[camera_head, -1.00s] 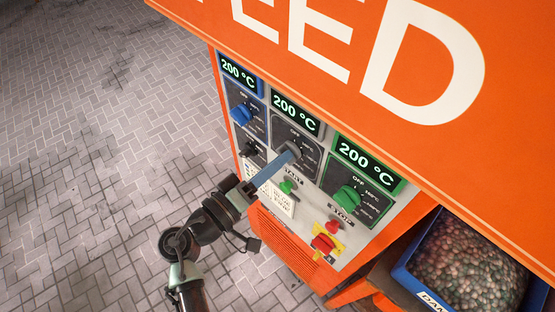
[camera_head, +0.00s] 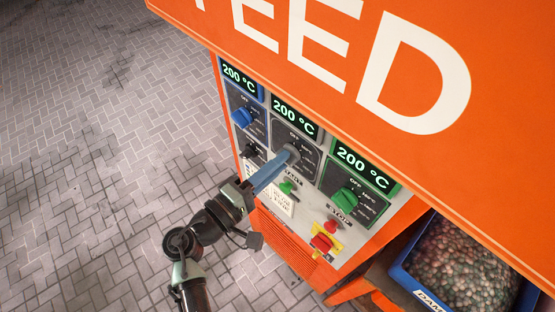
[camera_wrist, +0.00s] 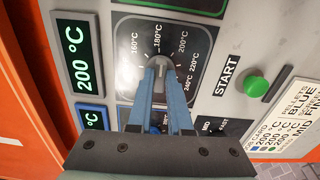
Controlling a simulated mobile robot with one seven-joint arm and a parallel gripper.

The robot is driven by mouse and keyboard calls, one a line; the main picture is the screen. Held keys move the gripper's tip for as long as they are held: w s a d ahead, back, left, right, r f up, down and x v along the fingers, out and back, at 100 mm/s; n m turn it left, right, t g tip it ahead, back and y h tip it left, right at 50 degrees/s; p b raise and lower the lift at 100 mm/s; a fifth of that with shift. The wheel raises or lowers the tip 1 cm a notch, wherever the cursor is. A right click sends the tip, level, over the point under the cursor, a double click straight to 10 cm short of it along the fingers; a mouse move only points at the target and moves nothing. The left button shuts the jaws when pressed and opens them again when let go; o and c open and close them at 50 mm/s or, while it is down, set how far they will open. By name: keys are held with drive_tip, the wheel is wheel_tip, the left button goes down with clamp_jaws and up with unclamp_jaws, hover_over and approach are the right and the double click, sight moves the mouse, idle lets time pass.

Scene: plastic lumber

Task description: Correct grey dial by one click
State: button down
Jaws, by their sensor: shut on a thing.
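The grey dial (camera_head: 292,151) sits on the middle control plate, under a green "200 °C" display (camera_head: 296,116). In the wrist view the dial (camera_wrist: 160,63) is ringed by marks from 160°C to 240°C. My gripper (camera_head: 284,158) reaches it from the lower left with its long blue fingers. In the wrist view the gripper (camera_wrist: 161,72) has one fingertip on each side of the dial and is shut on it. The dial's upper end points roughly toward the 180°C mark; its exact setting is hard to read, as the fingers hide part of it.
A blue dial (camera_head: 242,116) is on the left and a green dial (camera_head: 345,198) on the right, each under a display reading 200 °C. A green start button (camera_head: 287,187) and red emergency knob (camera_head: 322,242) lie below. A blue pellet bin (camera_head: 408,279) stands at right.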

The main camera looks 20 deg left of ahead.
drive_tip(key=shift+n, duration=0.6)
drive_tip(key=c, duration=0.8)
unclamp_jaws()
drive_tip(key=shift+c, duration=0.2)
drive_tip(key=b+v, duration=0.3)
drive_tip(key=v, duration=1)
